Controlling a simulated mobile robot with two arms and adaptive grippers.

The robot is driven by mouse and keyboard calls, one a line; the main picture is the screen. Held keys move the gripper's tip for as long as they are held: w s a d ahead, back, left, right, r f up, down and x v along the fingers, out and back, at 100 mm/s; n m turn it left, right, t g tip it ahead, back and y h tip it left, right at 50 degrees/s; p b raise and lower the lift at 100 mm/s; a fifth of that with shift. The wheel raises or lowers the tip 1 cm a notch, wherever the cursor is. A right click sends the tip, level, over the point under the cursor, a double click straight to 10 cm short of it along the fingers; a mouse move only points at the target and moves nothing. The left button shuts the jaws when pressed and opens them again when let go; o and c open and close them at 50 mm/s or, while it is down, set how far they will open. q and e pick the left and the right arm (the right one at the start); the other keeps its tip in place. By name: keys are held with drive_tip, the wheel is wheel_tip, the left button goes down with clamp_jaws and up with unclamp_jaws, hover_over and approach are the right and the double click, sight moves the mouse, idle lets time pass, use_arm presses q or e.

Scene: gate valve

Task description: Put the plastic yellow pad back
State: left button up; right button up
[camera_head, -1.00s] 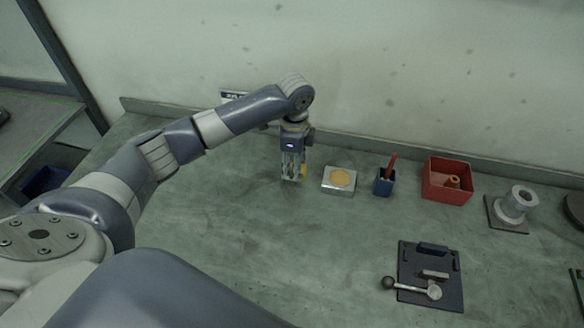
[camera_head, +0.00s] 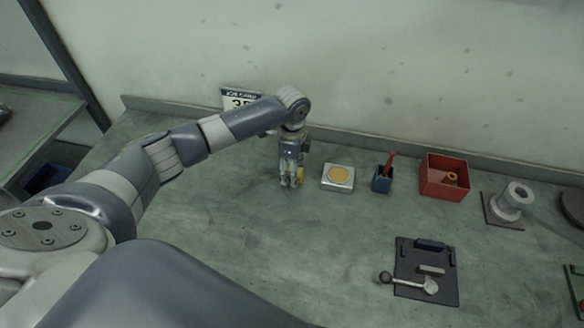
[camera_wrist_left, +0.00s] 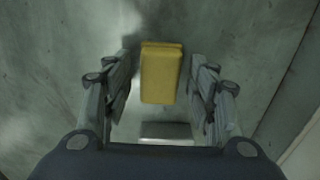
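The yellow pad (camera_wrist_left: 161,72) is a small block in the left wrist view, lying between the two fingers of my left gripper (camera_wrist_left: 161,95). A gap shows on each side of it, so the fingers do not visibly touch it. In the head view my left gripper (camera_head: 291,183) points down close to the bench, and a bit of the yellow pad (camera_head: 300,174) shows at its right side. A small grey block (camera_wrist_left: 166,131) shows below the pad in the wrist view; I cannot tell whether they touch. My right gripper is not in view.
Right of the gripper stand a silver box with an orange-yellow round top (camera_head: 338,177), a blue holder with a red item (camera_head: 382,180), a red bin (camera_head: 444,178) and a grey flanged part (camera_head: 513,201). A dark plate (camera_head: 427,270) lies nearer. The bench front (camera_head: 260,235) is clear.

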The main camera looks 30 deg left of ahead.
use_arm(q)
wheel_tip(320, 180, up, 12)
drive_tip(key=b, duration=0.2)
drive_tip(key=shift+r, duration=0.2)
idle(0.7)
